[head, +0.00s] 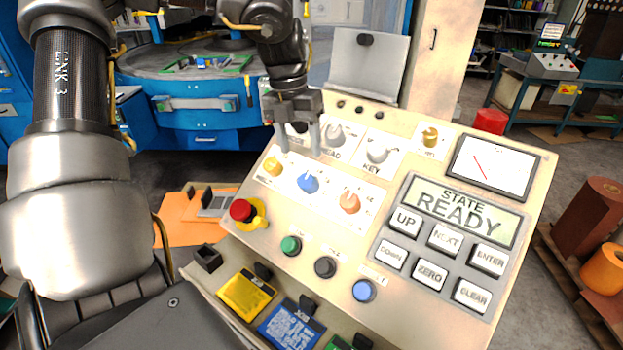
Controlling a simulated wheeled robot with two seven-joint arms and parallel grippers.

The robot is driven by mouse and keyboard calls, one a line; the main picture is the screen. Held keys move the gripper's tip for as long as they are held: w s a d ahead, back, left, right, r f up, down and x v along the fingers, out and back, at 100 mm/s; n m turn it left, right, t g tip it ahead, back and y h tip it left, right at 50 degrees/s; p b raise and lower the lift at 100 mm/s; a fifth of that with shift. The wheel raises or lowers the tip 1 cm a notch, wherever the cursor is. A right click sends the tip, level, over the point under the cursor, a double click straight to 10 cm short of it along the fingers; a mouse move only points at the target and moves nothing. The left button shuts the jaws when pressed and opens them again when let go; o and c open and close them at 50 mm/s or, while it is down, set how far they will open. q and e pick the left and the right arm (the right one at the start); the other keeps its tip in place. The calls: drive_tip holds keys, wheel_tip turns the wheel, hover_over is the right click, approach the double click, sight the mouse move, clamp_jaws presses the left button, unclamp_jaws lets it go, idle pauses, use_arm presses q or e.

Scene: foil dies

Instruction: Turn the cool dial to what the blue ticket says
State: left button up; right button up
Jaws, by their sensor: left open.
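Three coloured dials sit in a row on the sloped cream panel (322,237): a yellow dial (272,167), a blue dial (308,182) and an orange dial (349,203). Their small labels are too blurred to tell which is marked cool. The blue ticket (291,325) stands in a slot at the panel's front edge, its writing too small to read. My left gripper (299,150) is open and empty, fingers pointing down over the panel, just above and behind the yellow and blue dials. My right gripper is not in view.
A yellow ticket (246,295) and a partly cut-off green ticket (340,343) flank the blue one. A red button (241,210), several push buttons, a keypad under a READY display (468,215) and a meter (493,167) crowd the panel.

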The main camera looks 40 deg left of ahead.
sight(305, 180)
use_arm(q)
drive_tip(key=shift+s+d+f+p, duration=0.1)
drive_tip(key=shift+s+f+p, duration=0.05)
drive_tip(key=shift+f, duration=0.5)
drive_tip(key=shift+s+d+f+p, duration=0.1)
drive_tip(key=shift+f+p, duration=0.05)
drive_tip(key=shift+f, duration=0.45)
drive_tip(key=f, duration=0.4)
drive_tip(key=w+f+p, duration=0.1)
drive_tip(key=f, duration=0.1)
drive_tip(key=shift+d, duration=0.35)
drive_tip(key=shift+s+d+f, duration=0.1)
drive_tip(key=shift+f, duration=0.75)
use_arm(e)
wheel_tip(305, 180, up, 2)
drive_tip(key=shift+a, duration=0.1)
